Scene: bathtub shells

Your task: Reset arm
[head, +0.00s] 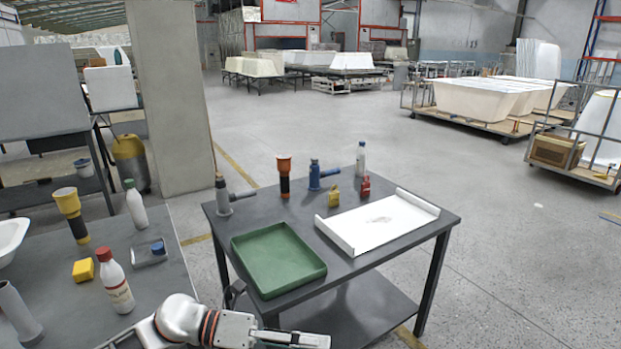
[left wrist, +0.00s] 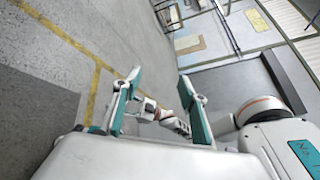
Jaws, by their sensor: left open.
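My left gripper (head: 298,340) shows at the bottom edge of the head view, in front of the dark table and at its near side. In the left wrist view its two teal-edged fingers (left wrist: 158,88) stand wide apart with nothing between them. White arm parts of my own body show beyond and beside the fingers. My right gripper cannot be made out in either view.
The dark table (head: 342,270) holds a green tray (head: 278,258), a white tray (head: 376,222), a flashlight (head: 284,178) and several small items. A second table (head: 185,265) with bottles stands at left. A pillar (head: 172,95) rises behind. Open floor (head: 520,235) lies right.

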